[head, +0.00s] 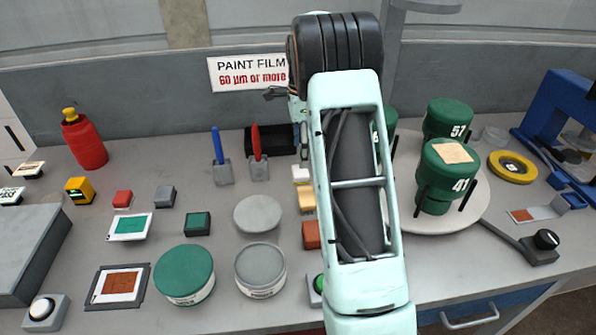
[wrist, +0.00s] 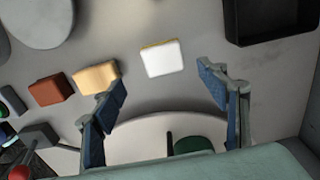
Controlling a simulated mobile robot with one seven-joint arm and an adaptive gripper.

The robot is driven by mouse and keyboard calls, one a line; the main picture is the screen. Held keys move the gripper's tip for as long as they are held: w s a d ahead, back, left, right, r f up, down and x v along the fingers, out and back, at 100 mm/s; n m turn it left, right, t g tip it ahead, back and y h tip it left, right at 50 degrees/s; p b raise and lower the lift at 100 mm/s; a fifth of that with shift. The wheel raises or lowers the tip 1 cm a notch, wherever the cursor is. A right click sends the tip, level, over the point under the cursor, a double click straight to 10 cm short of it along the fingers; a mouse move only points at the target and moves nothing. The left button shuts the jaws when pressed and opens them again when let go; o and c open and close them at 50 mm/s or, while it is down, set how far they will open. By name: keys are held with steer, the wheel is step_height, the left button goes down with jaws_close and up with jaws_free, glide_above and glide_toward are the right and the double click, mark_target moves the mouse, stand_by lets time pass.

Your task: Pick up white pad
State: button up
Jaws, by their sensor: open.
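The white pad (wrist: 163,58) lies on the table in the wrist view, a small white block with a yellow edge at its far side. In the head view the white pad (head: 300,173) shows just left of my arm, partly hidden by it. My gripper (wrist: 165,92) is open and empty, its two blue-padded fingers spread apart. In the wrist view the pad sits beyond the fingertips, between their lines, and nothing touches it. In the head view my gripper's fingers are mostly hidden behind my arm.
A tan block (wrist: 97,77) and a brown block (wrist: 50,90) sit in a row beside the pad. A black tray (wrist: 270,20) is at upper right.

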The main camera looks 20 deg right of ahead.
mark_target(301, 170)
steer(key=f, duration=0.8)
steer(key=shift+w, duration=0.25)
steer(key=shift+r, duration=0.1)
steer(key=c, duration=1.2)
